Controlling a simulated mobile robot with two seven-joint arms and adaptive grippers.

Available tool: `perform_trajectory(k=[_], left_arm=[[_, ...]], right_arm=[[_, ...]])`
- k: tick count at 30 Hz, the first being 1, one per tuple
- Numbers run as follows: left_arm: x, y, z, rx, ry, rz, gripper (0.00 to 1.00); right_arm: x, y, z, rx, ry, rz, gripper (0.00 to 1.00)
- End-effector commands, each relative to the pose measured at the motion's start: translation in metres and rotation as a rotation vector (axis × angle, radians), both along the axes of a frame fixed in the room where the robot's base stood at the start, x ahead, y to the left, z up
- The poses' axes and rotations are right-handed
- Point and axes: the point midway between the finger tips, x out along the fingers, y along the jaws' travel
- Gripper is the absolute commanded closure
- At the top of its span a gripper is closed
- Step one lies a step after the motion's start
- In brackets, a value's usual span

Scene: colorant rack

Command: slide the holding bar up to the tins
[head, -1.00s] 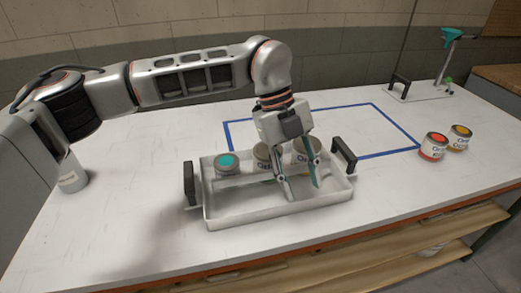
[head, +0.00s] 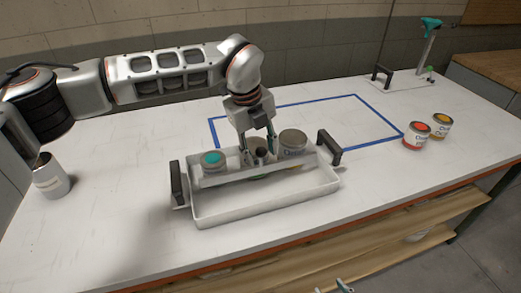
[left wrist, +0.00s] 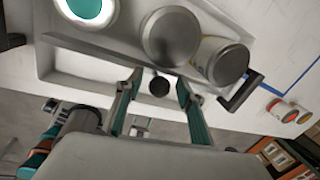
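Only fingertips of my right gripper (head: 343,285) show at the bottom edge.
The tray has black handles at its left (head: 177,183) and right (head: 329,147) ends. A blue tape outline (head: 357,96) lies behind it. Red (head: 416,135) and yellow (head: 440,126) tins stand right, a white container (head: 50,177) left. Bench space in front is narrow.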

Motion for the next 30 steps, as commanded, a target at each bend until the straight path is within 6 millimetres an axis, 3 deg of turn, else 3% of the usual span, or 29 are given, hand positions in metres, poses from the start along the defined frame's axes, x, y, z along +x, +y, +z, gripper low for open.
perform_trajectory(k=[8, 12, 28, 29, 30], left_arm=[[0.0000, -0.0004, -0.0016, 0.000, 0.000, 0.000, 0.65], [0.0000, -0.0003, -0.0015, 0.000, 0.001, 0.000, 1.00], [0.0030, 0.0006, -0.0013, 0.000, 0.001, 0.000, 1.00], [0.0030, 0.0006, -0.0013, 0.000, 0.001, 0.000, 0.74], [0.0030, 0.0006, -0.0012, 0.000, 0.001, 0.000, 0.64]], right_arm=[[-0.0007, -0.0002, -0.0013, -0.001, 0.003, 0.000, 0.60], [-0.0008, -0.0001, -0.0014, -0.001, 0.003, 0.000, 0.60], [-0.0013, -0.0001, -0.0079, 0.000, 0.004, 0.000, 0.60], [-0.0013, -0.0001, -0.0079, 0.000, 0.004, 0.000, 0.60], [-0.0013, -0.0001, -0.0078, 0.000, 0.004, 0.000, 0.60]])
